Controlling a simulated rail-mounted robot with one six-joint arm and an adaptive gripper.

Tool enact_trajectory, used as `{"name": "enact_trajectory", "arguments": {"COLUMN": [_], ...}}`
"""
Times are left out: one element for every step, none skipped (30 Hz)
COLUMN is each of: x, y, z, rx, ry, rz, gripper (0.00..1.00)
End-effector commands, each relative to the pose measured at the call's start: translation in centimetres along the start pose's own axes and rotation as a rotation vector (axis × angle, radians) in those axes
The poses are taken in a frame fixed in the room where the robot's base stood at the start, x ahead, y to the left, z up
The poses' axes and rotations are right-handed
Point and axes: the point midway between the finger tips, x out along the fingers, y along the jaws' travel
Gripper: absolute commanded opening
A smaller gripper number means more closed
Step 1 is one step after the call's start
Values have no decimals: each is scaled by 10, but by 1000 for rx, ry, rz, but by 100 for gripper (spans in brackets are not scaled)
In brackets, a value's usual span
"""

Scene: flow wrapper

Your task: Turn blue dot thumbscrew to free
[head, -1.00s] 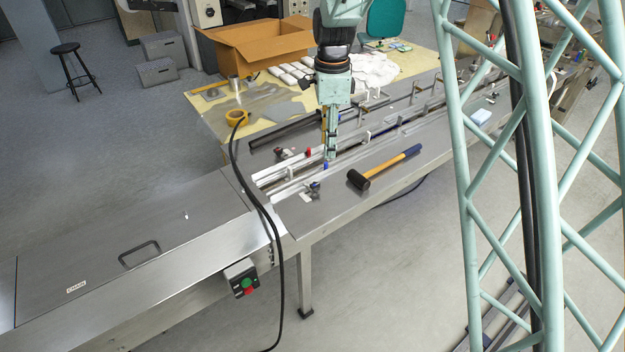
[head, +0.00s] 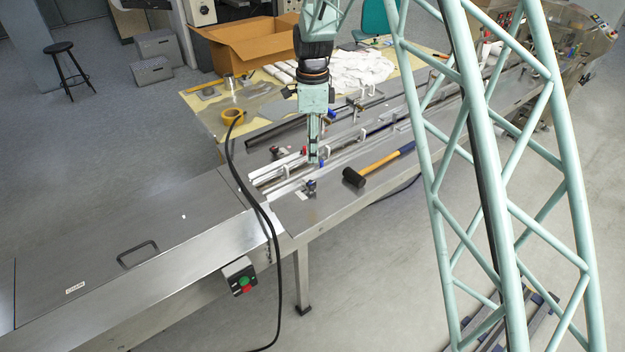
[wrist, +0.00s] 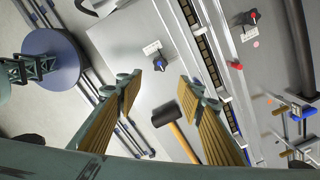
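A small thumbscrew with a dark knob and some blue on it (wrist: 160,63) stands on the steel deck beside a white label (wrist: 152,48). It also shows in the head view (head: 310,185), near the black mallet head. My gripper (wrist: 160,80) is open and empty, its two ribbed fingers well apart. In the wrist view the thumbscrew appears between and beyond the fingertips, clear of both. In the head view my gripper (head: 313,160) points down above the rails, behind the thumbscrew. The dot and the knob's exact angle are too small to read.
A black mallet (head: 353,178) with a yellow and blue handle lies right of the thumbscrew. A second, red-marked thumbscrew (wrist: 252,16) stands across the guide rails (wrist: 205,60). Black cable (head: 232,150) loops over the machine's left part. The left deck is mostly clear.

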Motion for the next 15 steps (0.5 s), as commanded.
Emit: {"name": "enact_trajectory", "arguments": {"x": [3, 5, 7, 10, 12, 16, 19, 22, 27, 31, 34, 39, 43, 47, 53], "y": [0, 0, 0, 0, 0, 1, 1, 1, 1, 0, 0, 0, 1, 1, 1], "z": [0, 0, 0, 0, 0, 0, 0, 0, 0, 0, 0, 0, 0, 0, 0], "rx": [0, 0, 0, 0, 0, 0, 0, 0, 0, 0, 0, 0, 0, 0, 0], "ry": [0, 0, 0, 0, 0, 1, 1, 1, 1, 0, 0, 1, 1, 1, 0], "rz": [1, 1, 1, 1, 1, 2, 3, 3, 2, 2, 2, 2, 2, 2, 2], "gripper": [35, 35, 35, 35, 35, 35, 35, 35, 35, 35, 35, 35, 35, 35, 35]}}
